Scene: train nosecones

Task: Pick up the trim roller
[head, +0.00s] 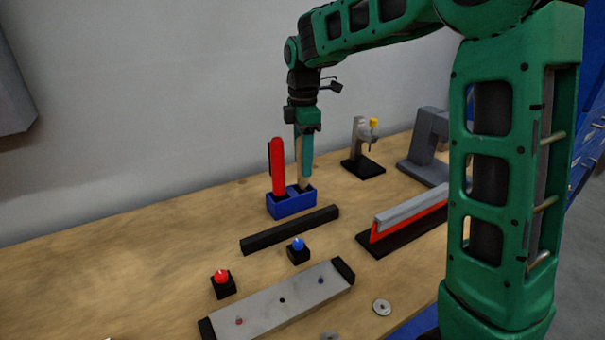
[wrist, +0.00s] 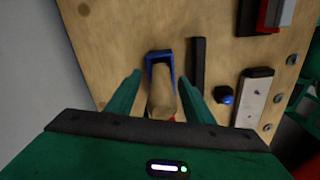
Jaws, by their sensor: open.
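A tan, wood-coloured upright piece (head: 298,160) stands in the right part of a small blue holder (head: 290,207); it looks like the handle of the trim roller, but its lower end is hidden. My gripper (head: 304,170) points down above the holder, its fingers around the upper part of this piece. In the wrist view, the tan piece (wrist: 163,98) lies between my two open fingers, with a gap on each side. The blue holder's rim (wrist: 159,54) shows beyond it. A red upright tool (head: 278,168) stands in the holder's left part, close beside my gripper.
A black bar (head: 290,230) lies in front of the holder. Blue (head: 297,246) and red (head: 221,282) buttons and a grey plate (head: 282,300) are nearer. A red-and-grey strip (head: 410,212), a small stand (head: 362,162) and a grey bracket (head: 428,145) are right. The table's left is clear.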

